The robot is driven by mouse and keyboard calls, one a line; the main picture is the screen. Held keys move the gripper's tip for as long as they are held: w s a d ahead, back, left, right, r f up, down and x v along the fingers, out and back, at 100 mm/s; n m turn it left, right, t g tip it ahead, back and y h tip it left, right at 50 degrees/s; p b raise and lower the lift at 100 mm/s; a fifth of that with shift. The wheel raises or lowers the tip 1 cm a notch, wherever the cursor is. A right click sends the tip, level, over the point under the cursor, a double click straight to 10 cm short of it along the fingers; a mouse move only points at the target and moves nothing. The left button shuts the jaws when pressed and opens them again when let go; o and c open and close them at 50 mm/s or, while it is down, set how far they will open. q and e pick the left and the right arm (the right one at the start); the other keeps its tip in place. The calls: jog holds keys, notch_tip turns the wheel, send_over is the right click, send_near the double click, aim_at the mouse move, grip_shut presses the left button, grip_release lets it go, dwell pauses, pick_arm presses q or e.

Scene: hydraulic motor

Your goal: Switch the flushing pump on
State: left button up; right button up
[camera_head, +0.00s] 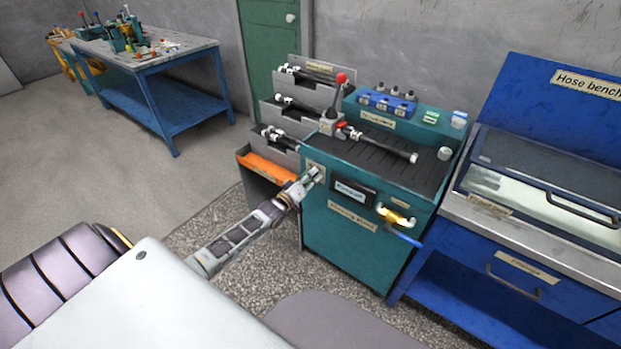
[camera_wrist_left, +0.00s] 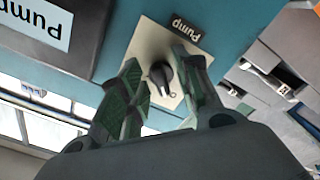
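The flushing unit is a teal cabinet (camera_head: 345,245) with hoses on its grooved top. Its pump switch (camera_wrist_left: 161,77) is a black rotary knob on a beige plate (camera_wrist_left: 148,42), below a "Pump" label (camera_wrist_left: 187,28) that appears upside down in the left wrist view. My left gripper (camera_head: 314,174) reaches the upper left of the cabinet's front. In the left wrist view its two green-padded fingers (camera_wrist_left: 160,88) are apart, one on each side of the knob. I cannot tell whether either touches it. My right gripper is not in view.
A dark display panel (camera_head: 353,191) and a yellow valve handle (camera_head: 395,216) are right of the switch. An orange tray (camera_head: 266,171) and grey hose racks stand left of the cabinet. A blue hose bench (camera_head: 520,245) stands right.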

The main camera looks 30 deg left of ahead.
pick_arm(q)
jog(key=c, duration=0.7)
jog(key=shift+o, duration=0.2)
